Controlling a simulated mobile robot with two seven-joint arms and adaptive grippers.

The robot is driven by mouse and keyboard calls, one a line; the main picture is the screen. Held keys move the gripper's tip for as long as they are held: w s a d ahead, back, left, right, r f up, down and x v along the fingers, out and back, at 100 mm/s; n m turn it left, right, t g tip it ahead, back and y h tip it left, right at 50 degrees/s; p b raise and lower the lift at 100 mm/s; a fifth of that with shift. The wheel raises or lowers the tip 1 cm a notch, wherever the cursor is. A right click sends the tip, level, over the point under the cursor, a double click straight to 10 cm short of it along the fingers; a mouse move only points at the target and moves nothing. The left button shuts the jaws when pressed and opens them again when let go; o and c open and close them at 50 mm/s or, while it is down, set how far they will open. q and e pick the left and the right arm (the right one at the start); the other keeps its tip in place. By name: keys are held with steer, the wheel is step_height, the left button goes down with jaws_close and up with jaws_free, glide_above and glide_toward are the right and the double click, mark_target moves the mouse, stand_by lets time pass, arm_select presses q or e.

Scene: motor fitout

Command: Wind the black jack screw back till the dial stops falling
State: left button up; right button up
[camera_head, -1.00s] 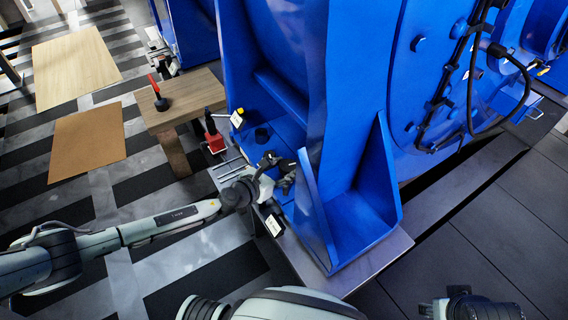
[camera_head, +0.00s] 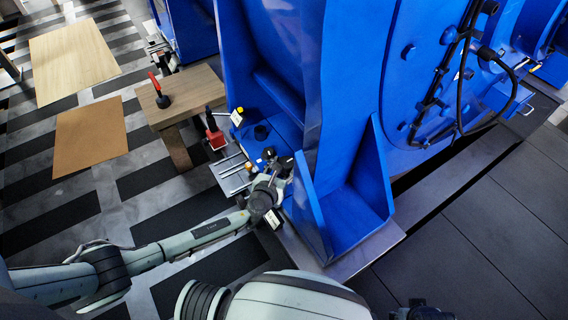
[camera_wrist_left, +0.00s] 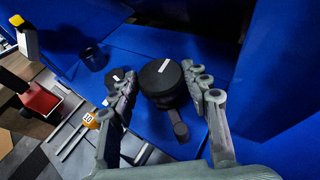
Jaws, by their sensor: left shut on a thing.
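The black jack screw (camera_wrist_left: 160,78) has a round head with a white line across its top, seen at the middle of the left wrist view. My left gripper (camera_wrist_left: 163,84) is shut on it, one finger on each side. In the head view, my left gripper (camera_head: 276,180) is at the foot of the blue housing, and hides most of the screw. A yellow-and-white block (camera_head: 237,117), which may be the dial, stands at the base's far corner; no reading is legible. A dark part of my right arm shows at the bottom edge; its jaws cannot be made out.
The blue housing (camera_head: 345,215) rises close to the right of my left gripper. A black cup-shaped piece (camera_wrist_left: 94,58) and an orange tag marked 10 (camera_wrist_left: 90,120) are nearby. A red block (camera_head: 215,139) stands by the wooden table (camera_head: 190,92).

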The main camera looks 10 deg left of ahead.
stand_by(0.4)
arm_select(q)
steer(key=o, duration=1.2)
steer(key=shift+c, duration=0.2)
steer(key=shift+s, duration=0.1)
steer(key=v, duration=0.7)
steer(key=shift+s+r, duration=0.25)
steer(key=shift+s, duration=0.1)
steer(key=shift+a, duration=0.1)
